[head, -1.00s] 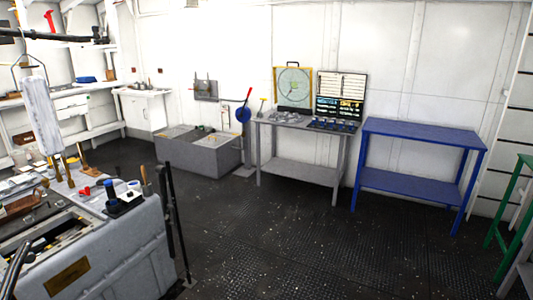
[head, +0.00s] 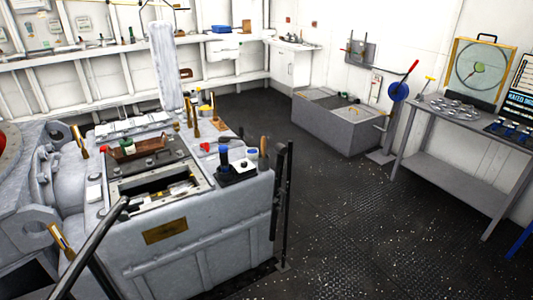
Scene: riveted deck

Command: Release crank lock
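I cannot pick out the crank lock for certain. A blue disc (head: 399,91) with a red-tipped lever (head: 411,69) stands on a grey post at the right of the head view, beside the grey low cabinet. A grey machine console (head: 200,235) fills the left front, with an open slot, a brass plate (head: 166,230) and several brass-coloured handles on it. A dark bar (head: 88,247) slants up in front of the console at lower left; what it belongs to is unclear. Neither of my grippers shows.
A grey low cabinet (head: 335,128) stands by the back wall. A grey table (head: 445,155) with metal parts and a framed round dial (head: 479,65) is at right. Black upright posts (head: 282,205) stand at the console's right side. The dark deck (head: 350,240) right of it is clear.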

